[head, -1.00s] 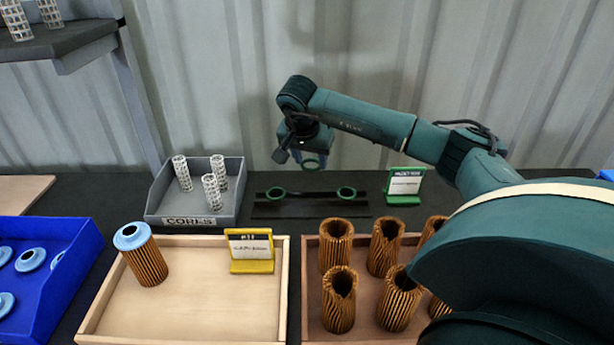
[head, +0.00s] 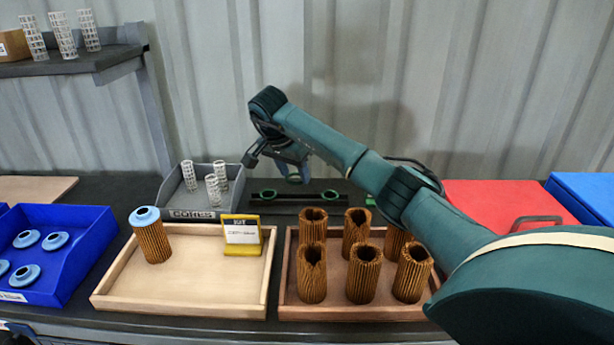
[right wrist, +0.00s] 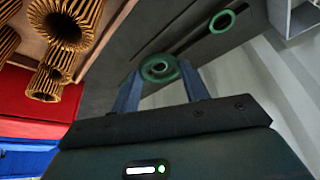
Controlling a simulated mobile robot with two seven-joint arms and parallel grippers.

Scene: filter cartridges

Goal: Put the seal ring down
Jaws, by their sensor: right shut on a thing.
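My right gripper (head: 292,172) is shut on a green seal ring (head: 294,180), above the back of the table. In the right wrist view the held ring (right wrist: 158,68) sits between the two blue fingertips (right wrist: 160,80). A dark rack (head: 300,198) lies behind the trays, with green rings at its left (head: 268,194) and right (head: 331,197). One racked ring also shows in the right wrist view (right wrist: 222,21). I cannot tell whether the held ring touches the rack. My left gripper is not in view.
A grey bin (head: 180,205) of white cores stands left of the rack. In front are a pale tray (head: 185,302) with a blue-capped cartridge (head: 151,240) and yellow sign (head: 242,234), and a brown tray (head: 350,312) of pleated filters. A blue bin (head: 75,255) is left.

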